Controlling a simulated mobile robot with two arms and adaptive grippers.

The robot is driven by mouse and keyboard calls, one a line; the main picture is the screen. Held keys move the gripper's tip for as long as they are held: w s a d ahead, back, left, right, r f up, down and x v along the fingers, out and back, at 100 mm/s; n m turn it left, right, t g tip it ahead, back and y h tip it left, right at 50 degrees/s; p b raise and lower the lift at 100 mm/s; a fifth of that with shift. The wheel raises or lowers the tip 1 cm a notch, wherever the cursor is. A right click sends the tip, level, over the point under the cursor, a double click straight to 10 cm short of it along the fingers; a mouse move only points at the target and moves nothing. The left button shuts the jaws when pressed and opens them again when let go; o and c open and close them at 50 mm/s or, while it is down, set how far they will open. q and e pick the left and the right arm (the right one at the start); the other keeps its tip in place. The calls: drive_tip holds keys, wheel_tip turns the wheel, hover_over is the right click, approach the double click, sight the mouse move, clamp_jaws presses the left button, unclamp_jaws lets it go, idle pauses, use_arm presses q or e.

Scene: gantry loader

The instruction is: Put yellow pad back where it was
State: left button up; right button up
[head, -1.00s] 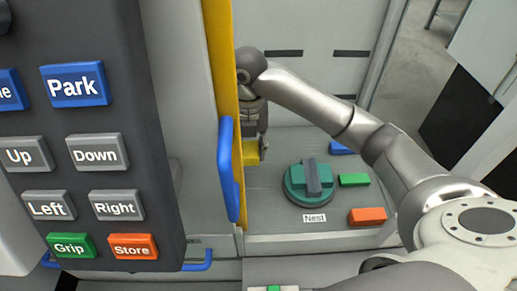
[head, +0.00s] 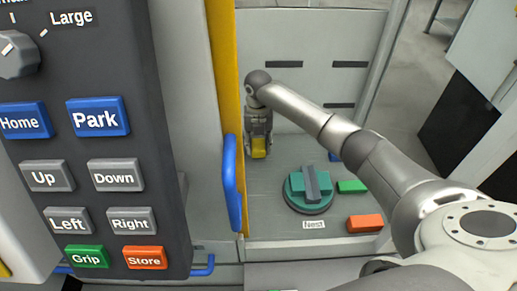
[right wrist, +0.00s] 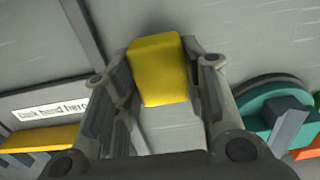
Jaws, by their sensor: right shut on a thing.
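The yellow pad (head: 259,147) is a small yellow block at the back left of the grey bay floor. My right gripper (head: 259,143) points down and is shut on it. In the right wrist view the yellow pad (right wrist: 158,68) sits between the two fingers (right wrist: 163,85). I cannot tell whether the pad touches the floor. My left gripper is not in view.
A round teal fixture (head: 297,190) labelled "Nest" stands to the right of the pad, with a green block (head: 352,187), an orange block (head: 365,223) and a partly hidden blue block beside it. A yellow door edge with a blue handle (head: 231,180) and a button panel (head: 110,175) stand left.

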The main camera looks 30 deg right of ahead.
sight(258, 144)
wheel_tip(258, 144, down, 2)
drive_tip(key=shift+f, duration=0.2)
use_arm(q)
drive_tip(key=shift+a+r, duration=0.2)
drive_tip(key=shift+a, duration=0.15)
use_arm(e)
drive_tip(key=shift+f, duration=0.35)
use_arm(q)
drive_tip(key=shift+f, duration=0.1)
use_arm(e)
drive_tip(key=shift+f, duration=0.1)
drive_tip(key=o, duration=1)
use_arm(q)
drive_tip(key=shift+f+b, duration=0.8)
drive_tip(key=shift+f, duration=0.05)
use_arm(e)
wheel_tip(258, 144, up, 12)
drive_tip(key=shift+r, duration=0.15)
